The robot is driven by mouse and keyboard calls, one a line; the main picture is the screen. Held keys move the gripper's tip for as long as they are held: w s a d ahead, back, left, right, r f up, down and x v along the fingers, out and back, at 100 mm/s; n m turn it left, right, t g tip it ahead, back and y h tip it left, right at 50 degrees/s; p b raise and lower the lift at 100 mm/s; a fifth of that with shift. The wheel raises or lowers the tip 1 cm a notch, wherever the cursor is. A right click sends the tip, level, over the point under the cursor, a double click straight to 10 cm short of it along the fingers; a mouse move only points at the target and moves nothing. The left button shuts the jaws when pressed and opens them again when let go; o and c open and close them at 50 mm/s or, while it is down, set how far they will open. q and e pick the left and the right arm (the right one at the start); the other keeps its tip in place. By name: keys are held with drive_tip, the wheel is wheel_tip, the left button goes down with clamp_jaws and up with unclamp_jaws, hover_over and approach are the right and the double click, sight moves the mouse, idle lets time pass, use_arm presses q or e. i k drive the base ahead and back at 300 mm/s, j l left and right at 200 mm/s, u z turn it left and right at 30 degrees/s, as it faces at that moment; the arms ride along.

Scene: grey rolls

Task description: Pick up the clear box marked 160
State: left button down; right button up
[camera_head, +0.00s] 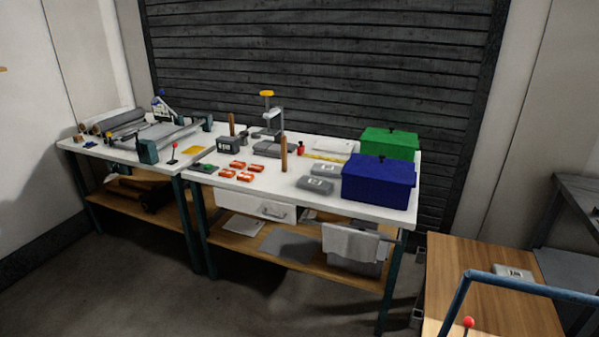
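Small greyish boxes with pale labels are in view, and the numbers on them are too small to read. One box (315,185) lies near the front edge of the white workbench, left of the blue box. A second box (325,170) lies just behind it. Another labelled box (513,272) sits on a wooden top at the lower right. I cannot tell which one is marked 160. Neither of my grippers is in view.
A blue lidded box (378,183) and a green one (389,143) stand at the right end of the white workbench (375,211). Several orange items (245,176) lie left of centre. A blue rail (530,286) crosses before the wooden top (470,265). Floor before the bench is clear.

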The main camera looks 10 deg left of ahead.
sight(317, 170)
drive_tip(key=u, duration=0.25)
drive_tip(key=i+j, duration=0.2)
drive_tip(key=i, duration=0.2)
drive_tip(key=i+j+z, duration=0.1)
drive_tip(key=i, duration=0.3)
drive_tip(key=i+j, duration=0.3)
drive_tip(key=i, duration=0.1)
